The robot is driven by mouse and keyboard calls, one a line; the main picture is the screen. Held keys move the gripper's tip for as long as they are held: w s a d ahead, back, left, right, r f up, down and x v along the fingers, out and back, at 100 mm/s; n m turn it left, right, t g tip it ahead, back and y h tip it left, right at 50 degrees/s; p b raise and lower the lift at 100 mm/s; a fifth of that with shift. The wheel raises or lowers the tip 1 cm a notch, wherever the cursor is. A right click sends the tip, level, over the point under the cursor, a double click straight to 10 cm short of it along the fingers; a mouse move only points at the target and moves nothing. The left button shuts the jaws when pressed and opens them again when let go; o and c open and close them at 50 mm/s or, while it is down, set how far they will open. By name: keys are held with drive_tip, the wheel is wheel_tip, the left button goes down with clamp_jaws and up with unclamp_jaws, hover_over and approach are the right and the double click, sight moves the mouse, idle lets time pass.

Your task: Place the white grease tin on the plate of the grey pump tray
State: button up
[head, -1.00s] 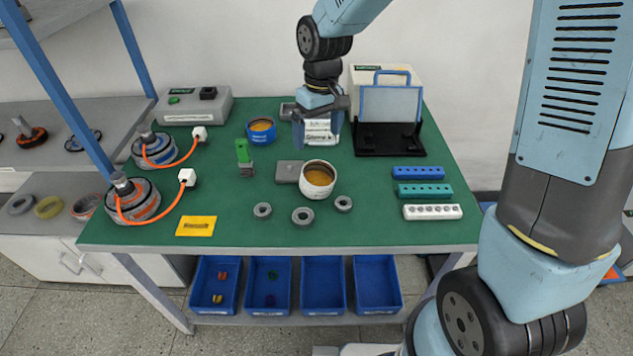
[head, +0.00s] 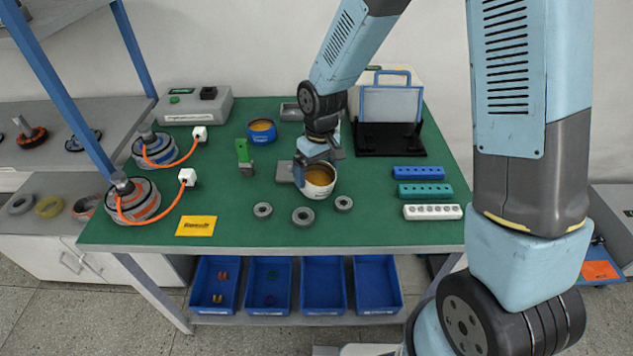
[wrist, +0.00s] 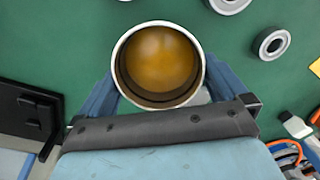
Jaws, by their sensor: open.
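The white grease tin (head: 320,190) stands upright and open on the green mat, with brown-orange grease inside. In the wrist view the tin (wrist: 158,62) sits between the two blue fingers of my gripper (wrist: 160,82). My gripper (head: 318,162) is open, coming down over the tin's back side, one finger on each side; I cannot tell whether either finger touches it. A flat grey plate (head: 284,171) lies just left of the tin, partly hidden by my gripper. A grey tray (head: 290,112) is farther back, partly hidden by my arm; I cannot tell which is the pump tray.
Grey rings (head: 303,217) lie in front of the tin. A blue tin (head: 261,131) and a green-topped part (head: 243,158) stand to the left. Blue, teal and white hole blocks (head: 432,212) are at the right. A black stand (head: 390,140) is at the back right.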

drive_tip(key=shift+f, duration=1)
drive_tip(key=shift+c, duration=0.4)
drive_tip(key=c, duration=0.7)
drive_tip(key=shift+c, duration=0.2)
drive_tip(key=shift+r, duration=0.15)
